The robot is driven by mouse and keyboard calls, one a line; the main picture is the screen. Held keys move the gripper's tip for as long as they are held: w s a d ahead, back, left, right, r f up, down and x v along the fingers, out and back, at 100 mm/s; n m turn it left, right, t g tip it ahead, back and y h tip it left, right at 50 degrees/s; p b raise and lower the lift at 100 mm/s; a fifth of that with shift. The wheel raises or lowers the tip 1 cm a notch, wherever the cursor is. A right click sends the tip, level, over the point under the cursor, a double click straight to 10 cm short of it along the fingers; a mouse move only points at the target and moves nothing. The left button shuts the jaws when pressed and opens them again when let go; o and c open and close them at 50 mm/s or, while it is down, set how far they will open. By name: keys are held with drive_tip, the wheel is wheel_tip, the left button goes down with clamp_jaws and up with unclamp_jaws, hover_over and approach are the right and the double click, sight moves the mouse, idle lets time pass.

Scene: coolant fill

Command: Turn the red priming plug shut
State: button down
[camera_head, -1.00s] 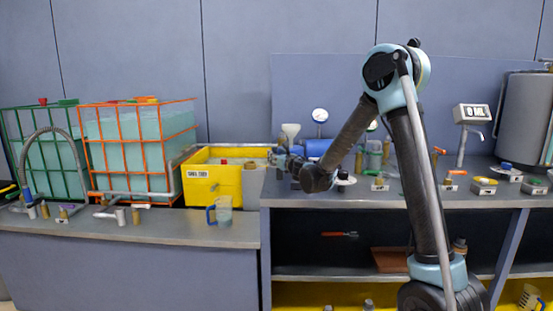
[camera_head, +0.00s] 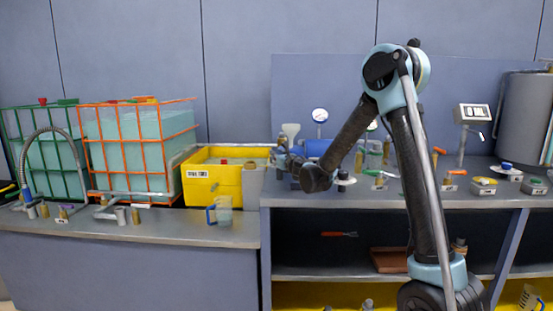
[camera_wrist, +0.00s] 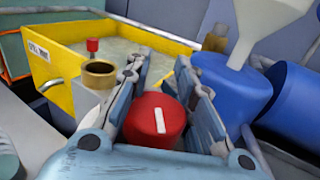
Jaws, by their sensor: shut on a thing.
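The red priming plug (camera_wrist: 155,120) is a round red knob with a white bar mark on its top. In the wrist view it sits between the two fingers of my gripper (camera_wrist: 163,95), which is shut on it. The white bar runs nearly up and down in the picture, tilted slightly. In the head view my gripper (camera_head: 280,156) is at the left end of the right-hand bench, next to the yellow tank. The plug cannot be made out there, and its lower part is hidden in the wrist view.
The yellow tank (camera_wrist: 58,82) holds liquid and a small red-topped part (camera_wrist: 92,46). A brass neck (camera_wrist: 99,73) stands left of my gripper. A blue cylinder (camera_wrist: 228,88) and a white funnel (camera_wrist: 268,25) are close on the right. A jug (camera_head: 222,212) stands on the left bench.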

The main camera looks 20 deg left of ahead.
drive_tip(key=shift+d+y, duration=0.1)
drive_tip(key=shift+y, duration=0.2)
drive_tip(key=shift+s+a+n+g+y, duration=0.3)
drive_tip(key=shift+n+g+y, duration=0.65)
drive_tip(key=shift+g, duration=0.3)
drive_tip(key=shift+s+a+n+g+y, duration=0.15)
drive_tip(key=shift+s+n+g+y, duration=0.2)
drive_tip(key=shift+n+g+y, duration=0.6)
drive_tip(key=shift+s+a+n+g+y, duration=0.3)
drive_tip(key=shift+n+g+y, duration=0.3)
drive_tip(key=shift+n+g, duration=0.7)
drive_tip(key=shift+s+g, duration=0.1)
drive_tip(key=shift+g, duration=0.3)
drive_tip(key=c, duration=1.4)
unclamp_jaws()
drive_tip(key=shift+o, duration=0.2)
wheel_tip(320, 180, up, 10)
